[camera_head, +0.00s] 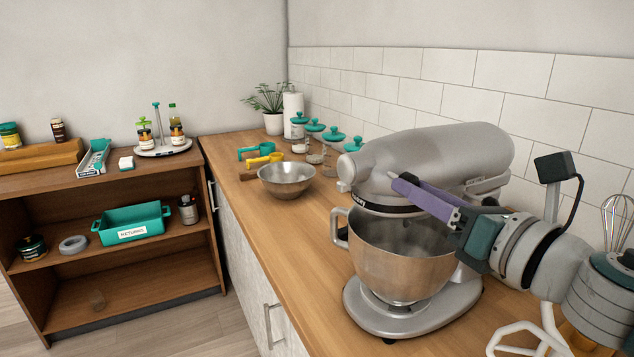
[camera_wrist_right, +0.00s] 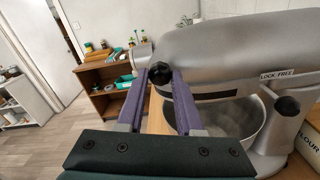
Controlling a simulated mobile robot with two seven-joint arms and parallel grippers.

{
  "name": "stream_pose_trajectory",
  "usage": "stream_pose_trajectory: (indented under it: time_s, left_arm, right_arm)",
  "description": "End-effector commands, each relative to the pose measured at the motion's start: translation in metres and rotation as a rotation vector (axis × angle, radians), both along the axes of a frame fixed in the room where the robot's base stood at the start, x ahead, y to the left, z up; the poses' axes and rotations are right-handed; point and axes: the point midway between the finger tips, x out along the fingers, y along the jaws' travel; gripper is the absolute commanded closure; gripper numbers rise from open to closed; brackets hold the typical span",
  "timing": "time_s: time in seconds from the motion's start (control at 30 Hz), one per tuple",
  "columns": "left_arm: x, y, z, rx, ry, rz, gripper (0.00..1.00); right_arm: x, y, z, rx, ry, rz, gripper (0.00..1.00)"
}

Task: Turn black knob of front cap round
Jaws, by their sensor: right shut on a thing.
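The grey stand mixer (camera_head: 430,155) stands on the wooden counter with its metal bowl (camera_head: 400,255) under the head. Its front cap (camera_head: 346,172) is at the left end of the head; it also shows in the right wrist view (camera_wrist_right: 142,54). The black knob (camera_wrist_right: 160,72) lies between the purple fingertips of my right gripper (camera_wrist_right: 161,76), beside the cap. In the head view the right gripper (camera_head: 396,180) reaches across the mixer head from the right, and I cannot make out the knob there. The right gripper is shut on the knob. My left gripper is out of view.
A second black knob (camera_wrist_right: 288,105) is on the mixer's side near the "LOCK FREE" label (camera_wrist_right: 277,75). A metal mixing bowl (camera_head: 286,180) and teal-lidded jars (camera_head: 333,140) stand farther back. The counter's left front stretch is clear. A whisk (camera_head: 617,220) is at the right.

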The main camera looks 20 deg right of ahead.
Motion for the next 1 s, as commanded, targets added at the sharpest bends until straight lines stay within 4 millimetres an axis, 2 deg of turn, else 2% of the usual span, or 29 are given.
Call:
stream_pose_trajectory:
  time_s: [1.0]
  left_arm:
    - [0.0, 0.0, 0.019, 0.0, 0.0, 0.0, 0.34]
  right_arm:
    - [0.0, 0.001, 0.002, 0.965, 0.076, 0.001, 1.0]
